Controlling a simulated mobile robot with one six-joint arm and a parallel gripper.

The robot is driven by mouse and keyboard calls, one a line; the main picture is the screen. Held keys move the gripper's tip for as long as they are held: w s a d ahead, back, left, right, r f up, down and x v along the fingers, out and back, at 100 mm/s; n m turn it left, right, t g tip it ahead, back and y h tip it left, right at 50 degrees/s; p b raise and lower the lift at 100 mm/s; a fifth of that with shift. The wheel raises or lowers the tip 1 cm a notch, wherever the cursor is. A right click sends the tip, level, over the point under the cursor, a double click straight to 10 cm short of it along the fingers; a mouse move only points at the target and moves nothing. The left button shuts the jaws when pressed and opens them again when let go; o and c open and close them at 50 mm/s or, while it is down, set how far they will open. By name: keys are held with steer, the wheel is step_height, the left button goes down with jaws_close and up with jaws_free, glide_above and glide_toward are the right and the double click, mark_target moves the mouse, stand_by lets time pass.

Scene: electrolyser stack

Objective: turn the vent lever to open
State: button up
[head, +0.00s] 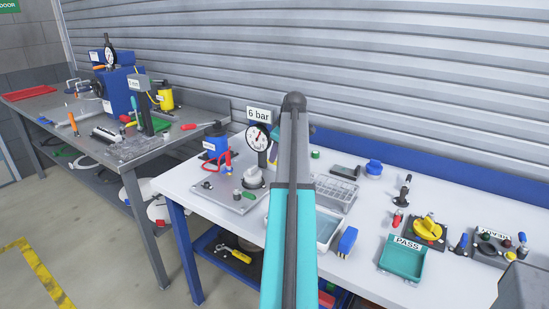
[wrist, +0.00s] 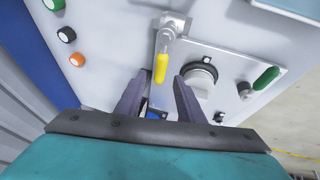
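In the wrist view a lever with a yellow handle (wrist: 161,67) hangs from a metal valve body (wrist: 173,28) on a grey plate (wrist: 218,55). A second lever with a green handle (wrist: 265,78) sits at the plate's right side. No label shows which is the vent lever. My gripper (wrist: 158,92) is open, with its two dark fingers apart and nothing between the tips. The yellow handle lies beyond the tips, between their lines, with no contact visible. My gripper is not seen in the head view, where my arm hides part of the bench.
A round knob-like fitting (wrist: 201,78) stands right beside the right finger. In the head view a pressure gauge (head: 258,138) stands under a "6 bar" sign (head: 258,114). A blue bottle (head: 215,142), teal tray (head: 403,258) and yellow-knobbed fixture (head: 429,228) are on the white bench.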

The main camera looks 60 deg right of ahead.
steer(key=shift+x, duration=1.7)
jaws_close()
